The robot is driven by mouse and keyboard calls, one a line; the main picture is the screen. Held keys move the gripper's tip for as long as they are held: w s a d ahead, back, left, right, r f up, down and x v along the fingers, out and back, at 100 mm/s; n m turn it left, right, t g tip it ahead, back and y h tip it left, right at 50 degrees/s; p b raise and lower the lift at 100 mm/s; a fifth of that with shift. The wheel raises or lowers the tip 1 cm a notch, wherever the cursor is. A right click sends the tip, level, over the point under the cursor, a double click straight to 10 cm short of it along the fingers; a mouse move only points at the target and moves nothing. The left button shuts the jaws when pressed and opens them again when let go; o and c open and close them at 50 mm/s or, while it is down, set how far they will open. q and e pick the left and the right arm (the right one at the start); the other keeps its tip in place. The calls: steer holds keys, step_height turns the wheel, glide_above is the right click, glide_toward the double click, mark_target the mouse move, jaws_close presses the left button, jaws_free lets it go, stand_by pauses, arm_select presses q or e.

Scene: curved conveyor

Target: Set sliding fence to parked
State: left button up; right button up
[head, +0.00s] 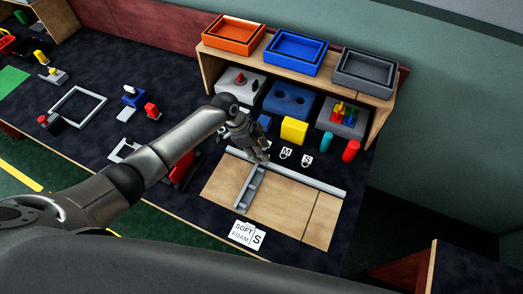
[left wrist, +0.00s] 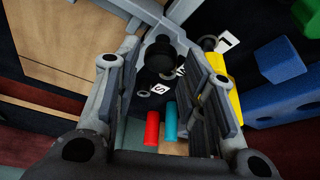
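The sliding fence (head: 249,190) is a grey bar lying across the wooden board (head: 282,208), left of the board's middle. Its far end meets the long grey rail (head: 310,181) along the board's back edge. My left gripper (head: 262,156) is at the fence's far end, over the rail. In the left wrist view, my left gripper (left wrist: 162,85) has its fingers spread apart, with a round black knob (left wrist: 160,54) showing between and beyond them. I cannot tell whether either finger touches the knob. My right gripper is not in view.
A dark line (head: 311,215) crosses the board's right part. Small letter tags (head: 287,153), a yellow block (head: 294,131), a teal cylinder (head: 326,141) and a red cylinder (head: 351,150) stand behind the rail. A wooden shelf (head: 372,128) with trays is behind them.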

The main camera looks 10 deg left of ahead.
arm_select(q)
steer(key=shift+x, duration=0.95)
steer(key=shift+c, duration=0.4)
jaws_close()
